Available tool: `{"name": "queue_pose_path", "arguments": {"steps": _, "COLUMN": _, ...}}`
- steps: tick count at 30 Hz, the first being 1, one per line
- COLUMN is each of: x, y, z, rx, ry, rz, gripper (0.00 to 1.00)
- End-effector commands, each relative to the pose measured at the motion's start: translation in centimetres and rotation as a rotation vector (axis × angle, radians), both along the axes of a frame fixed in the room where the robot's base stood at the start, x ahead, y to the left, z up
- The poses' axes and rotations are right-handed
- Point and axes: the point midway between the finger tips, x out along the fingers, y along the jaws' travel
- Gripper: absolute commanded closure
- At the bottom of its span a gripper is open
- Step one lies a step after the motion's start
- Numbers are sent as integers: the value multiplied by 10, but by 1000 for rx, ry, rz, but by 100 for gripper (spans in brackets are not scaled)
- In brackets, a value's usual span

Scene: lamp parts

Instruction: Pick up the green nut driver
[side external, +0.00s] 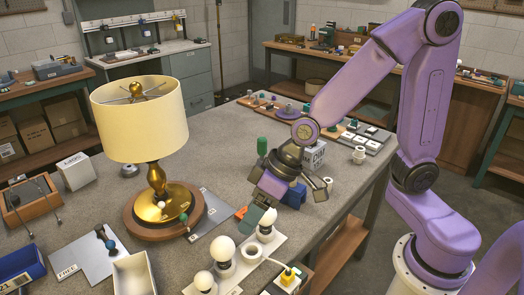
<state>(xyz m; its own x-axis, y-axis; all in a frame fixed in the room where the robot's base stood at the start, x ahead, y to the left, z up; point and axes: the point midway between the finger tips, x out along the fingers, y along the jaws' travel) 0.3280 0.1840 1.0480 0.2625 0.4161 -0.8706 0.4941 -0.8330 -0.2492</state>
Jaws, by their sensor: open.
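A green upright handle (262,146), which looks like the green nut driver, stands just left of my wrist. Its lower part is hidden behind my gripper, so I cannot tell what it stands in. My gripper (291,203) is low over the right part of the grey table, pointing down, with its fingers spread apart. A blue block (293,195) shows between the fingers, apparently behind them. I cannot tell whether they touch it. I see nothing held.
A lamp with a cream shade (139,118) stands left on a round wooden base. White bulbs (223,248) stand on a pale strip in front of my gripper. A white cube (313,154), a white cup (359,155) and trays of small parts are behind. The table's right edge is close.

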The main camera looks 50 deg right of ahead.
Motion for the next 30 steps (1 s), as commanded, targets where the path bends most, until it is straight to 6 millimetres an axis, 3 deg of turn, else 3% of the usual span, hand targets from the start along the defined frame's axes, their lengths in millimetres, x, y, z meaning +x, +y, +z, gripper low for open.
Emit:
{"name": "queue_pose_path", "arguments": {"steps": 1, "x": 25, "y": 4, "z": -5, "rx": 23, "ry": -23, "rz": -85, "gripper": 33}}
{"name": "queue_pose_path", "arguments": {"steps": 4, "x": 73, "y": 2, "z": -12, "rx": 64, "ry": -90, "rz": -253, "gripper": 33}}
{"name": "queue_pose_path", "arguments": {"steps": 8, "x": 131, "y": -15, "z": -23, "rx": 81, "ry": -189, "rz": -482, "gripper": 33}}
{"name": "queue_pose_path", "arguments": {"steps": 12, "x": 184, "y": -53, "z": -36, "rx": 53, "ry": -311, "rz": -732, "gripper": 33}}
{"name": "queue_pose_path", "arguments": {"steps": 15, "x": 210, "y": -90, "z": -45, "rx": 0, "ry": -401, "rz": -910, "gripper": 33}}
{"name": "queue_pose_path", "arguments": {"steps": 19, "x": 228, "y": -143, "z": -56, "rx": -109, "ry": -520, "rz": -1129, "gripper": 33}}
{"name": "queue_pose_path", "arguments": {"steps": 24, "x": 225, "y": -204, "z": -64, "rx": -279, "ry": -648, "rz": -1349, "gripper": 33}}
{"name": "queue_pose_path", "arguments": {"steps": 30, "x": 214, "y": -237, "z": -66, "rx": -404, "ry": -719, "rz": -1466, "gripper": 33}}
